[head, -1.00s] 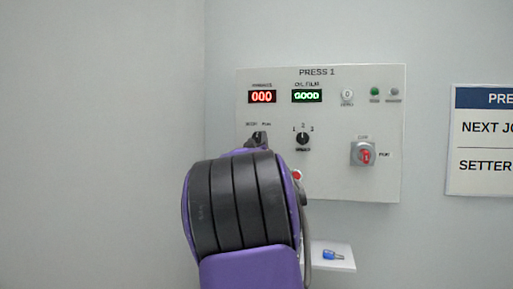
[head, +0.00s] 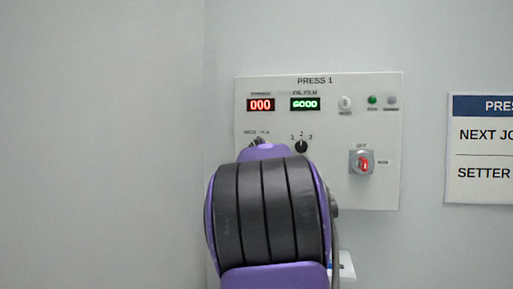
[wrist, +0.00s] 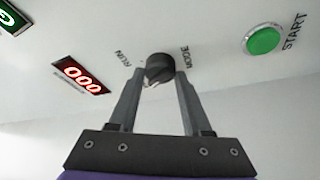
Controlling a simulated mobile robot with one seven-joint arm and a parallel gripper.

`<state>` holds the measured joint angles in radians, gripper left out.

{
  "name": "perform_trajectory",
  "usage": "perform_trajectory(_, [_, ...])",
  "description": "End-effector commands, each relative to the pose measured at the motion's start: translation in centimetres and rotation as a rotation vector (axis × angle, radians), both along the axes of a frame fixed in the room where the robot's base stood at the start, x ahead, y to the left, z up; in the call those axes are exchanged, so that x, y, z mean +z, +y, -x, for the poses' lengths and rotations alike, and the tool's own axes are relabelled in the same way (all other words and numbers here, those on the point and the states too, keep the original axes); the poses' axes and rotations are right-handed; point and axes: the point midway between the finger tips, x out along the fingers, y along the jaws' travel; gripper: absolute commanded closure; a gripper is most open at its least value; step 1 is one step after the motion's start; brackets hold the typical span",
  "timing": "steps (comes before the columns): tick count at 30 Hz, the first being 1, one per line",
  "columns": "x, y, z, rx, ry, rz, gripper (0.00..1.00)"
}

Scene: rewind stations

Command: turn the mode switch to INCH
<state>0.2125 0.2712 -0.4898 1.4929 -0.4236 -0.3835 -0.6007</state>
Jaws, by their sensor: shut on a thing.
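The mode switch is a small dark round knob (wrist: 160,68) on the PRESS 1 panel, with the words MODE and RUN beside it in the wrist view. My gripper (wrist: 160,80) has one finger on each side of the knob and is shut on it. In the head view only the top of the switch area shows above my purple arm, with small blurred lettering over it. The INCH mark cannot be read clearly, and I cannot tell which way the knob points.
A green START button (wrist: 264,40) shows in the wrist view. A white shelf (head: 346,266) is mostly hidden.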

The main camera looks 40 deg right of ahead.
Motion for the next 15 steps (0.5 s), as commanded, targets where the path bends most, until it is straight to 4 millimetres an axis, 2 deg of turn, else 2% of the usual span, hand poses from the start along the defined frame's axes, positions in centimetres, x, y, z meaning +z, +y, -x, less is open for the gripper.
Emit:
perform_trajectory(14, [0.00, 0.01, 0.00, 0.001, 0.012, 0.012, 1.00])
perform_trajectory(15, [0.01, 0.02, -0.01, 0.001, 0.012, 0.012, 0.48])
